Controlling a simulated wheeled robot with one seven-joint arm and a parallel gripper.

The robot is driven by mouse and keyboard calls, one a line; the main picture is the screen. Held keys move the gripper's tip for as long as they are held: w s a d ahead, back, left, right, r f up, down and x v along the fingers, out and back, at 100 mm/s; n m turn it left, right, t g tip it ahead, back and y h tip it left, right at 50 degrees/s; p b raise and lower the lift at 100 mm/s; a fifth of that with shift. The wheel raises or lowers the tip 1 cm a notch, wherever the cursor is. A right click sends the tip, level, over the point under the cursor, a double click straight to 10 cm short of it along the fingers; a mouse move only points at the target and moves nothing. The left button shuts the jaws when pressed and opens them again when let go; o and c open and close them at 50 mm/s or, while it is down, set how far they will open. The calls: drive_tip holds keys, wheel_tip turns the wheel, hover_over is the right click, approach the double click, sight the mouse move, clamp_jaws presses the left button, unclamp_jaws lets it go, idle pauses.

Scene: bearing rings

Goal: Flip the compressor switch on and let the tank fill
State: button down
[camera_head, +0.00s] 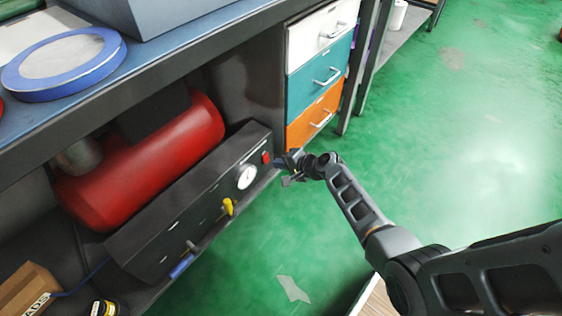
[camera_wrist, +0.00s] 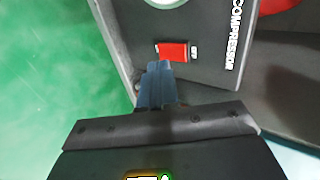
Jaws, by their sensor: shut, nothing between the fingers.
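The compressor's red tank (camera_head: 150,160) lies on the shelf under the bench, behind a dark control panel (camera_head: 190,205). The red switch (camera_head: 266,157) is at the panel's right end, beside a round white gauge (camera_head: 246,176). In the wrist view the red switch (camera_wrist: 173,51) sits between small white labels, near the word COMPRESSOR. My gripper (camera_head: 282,161) is shut and empty, at the panel's right end. In the wrist view its fingertips (camera_wrist: 160,66) are right by the switch's lower edge; I cannot tell whether they touch it. The gauge reading is too small to tell.
A yellow valve handle (camera_head: 228,206) and a blue-handled part (camera_head: 182,265) stick out from the panel's front. A drawer unit (camera_head: 318,77) stands just beyond my gripper. A cardboard box (camera_head: 27,290) is at lower left. The green floor (camera_head: 440,150) is mostly clear.

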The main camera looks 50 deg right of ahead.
drive_tip(key=p+v, duration=0.4)
drive_tip(key=v, duration=0.6)
drive_tip(key=shift+s, duration=0.25)
